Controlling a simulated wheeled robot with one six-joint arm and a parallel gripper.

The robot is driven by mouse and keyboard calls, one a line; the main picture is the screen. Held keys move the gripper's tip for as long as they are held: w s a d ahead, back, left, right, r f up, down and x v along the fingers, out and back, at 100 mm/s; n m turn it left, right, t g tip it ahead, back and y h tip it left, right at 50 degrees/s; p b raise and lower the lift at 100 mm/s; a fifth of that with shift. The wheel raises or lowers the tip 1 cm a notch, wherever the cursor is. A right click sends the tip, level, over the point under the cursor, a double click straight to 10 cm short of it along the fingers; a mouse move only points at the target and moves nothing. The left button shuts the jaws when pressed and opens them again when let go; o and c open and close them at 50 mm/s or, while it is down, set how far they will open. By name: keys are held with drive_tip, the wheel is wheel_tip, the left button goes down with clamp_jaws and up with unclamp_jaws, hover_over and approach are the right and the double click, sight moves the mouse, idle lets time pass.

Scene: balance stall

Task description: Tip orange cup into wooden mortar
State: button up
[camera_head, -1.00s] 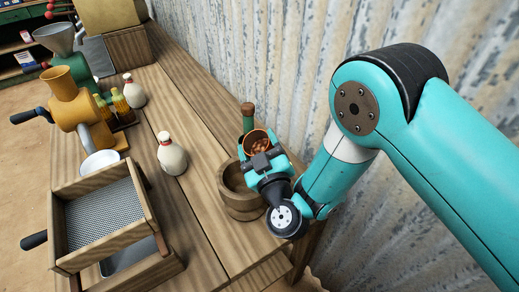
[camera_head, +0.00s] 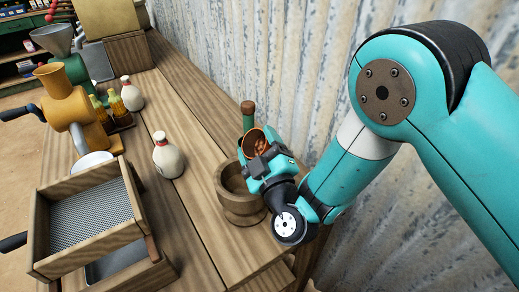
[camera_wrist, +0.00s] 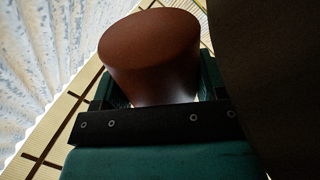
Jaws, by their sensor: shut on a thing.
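My gripper (camera_head: 266,160) is shut on the orange cup (camera_head: 248,139) and holds it above the table's right side. The cup leans to the left, its mouth partly facing the head camera, and reddish-brown pieces show inside. In the wrist view the cup (camera_wrist: 150,60) looks dark reddish-brown between the jaws, its contents out of sight. The wooden mortar (camera_head: 239,205) stands upright just below and left of the cup. The gripper and wrist hide part of its right side, and its inside is in shadow.
A green bottle-like thing with a brown top (camera_head: 248,108) stands just behind the cup. White bottles (camera_head: 168,159), an orange grinder (camera_head: 72,108) and a wooden sieve box (camera_head: 95,213) stand to the left. The corrugated wall (camera_head: 320,70) rises close behind on the right.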

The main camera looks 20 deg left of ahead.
drive_tip(key=shift+s+f+n+y+b, duration=0.15)
drive_tip(key=shift+f+n+y+b, duration=0.15)
drive_tip(key=shift+n+b, duration=0.7)
